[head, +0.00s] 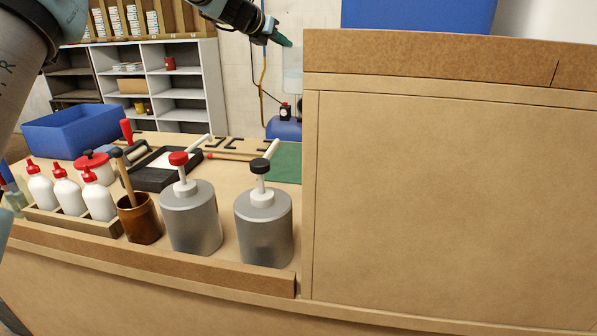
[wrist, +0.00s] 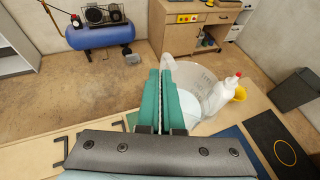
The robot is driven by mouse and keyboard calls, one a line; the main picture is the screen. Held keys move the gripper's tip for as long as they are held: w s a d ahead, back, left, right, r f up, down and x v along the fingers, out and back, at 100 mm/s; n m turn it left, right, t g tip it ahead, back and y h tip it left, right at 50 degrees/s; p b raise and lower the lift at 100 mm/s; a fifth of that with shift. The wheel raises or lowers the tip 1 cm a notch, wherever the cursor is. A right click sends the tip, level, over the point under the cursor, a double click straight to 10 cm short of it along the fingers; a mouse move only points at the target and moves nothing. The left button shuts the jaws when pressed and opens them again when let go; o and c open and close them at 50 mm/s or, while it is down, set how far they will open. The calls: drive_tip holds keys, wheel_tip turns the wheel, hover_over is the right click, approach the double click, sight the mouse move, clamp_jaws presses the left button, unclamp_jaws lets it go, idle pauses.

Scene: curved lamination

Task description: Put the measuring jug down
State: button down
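The measuring jug (wrist: 203,77) is clear, with faint graduation marks, and shows behind and right of my fingers in the wrist view. In the head view the jug (head: 292,62) is a pale see-through shape just below my fingertips, partly cut off by the tall wooden panel. My gripper (wrist: 160,75) has teal fingers pressed close together, with the jug's wall between them. In the head view my gripper (head: 284,41) is at the top middle, above the bench. The jug's base is hidden there.
The bench holds two grey pump bottles (head: 192,220), white red-capped bottles (head: 67,192), a brown pot (head: 139,219) and a green mat (head: 288,163). A tall wooden panel (head: 450,190) blocks the right.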

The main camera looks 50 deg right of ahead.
sight(284, 86)
wheel_tip(284, 86, down, 12)
drive_tip(key=b, duration=1)
drive_tip(key=shift+f+b, duration=0.1)
drive_tip(key=shift+b, duration=0.25)
wheel_tip(284, 86, down, 10)
drive_tip(key=b, duration=0.2)
drive_tip(key=shift+b, duration=0.35)
drive_tip(key=c, duration=1.4)
unclamp_jaws()
drive_tip(key=shift+c, duration=0.2)
drive_tip(key=o, duration=0.4)
drive_tip(key=b+v, duration=0.3)
drive_tip(key=v, duration=0.9)
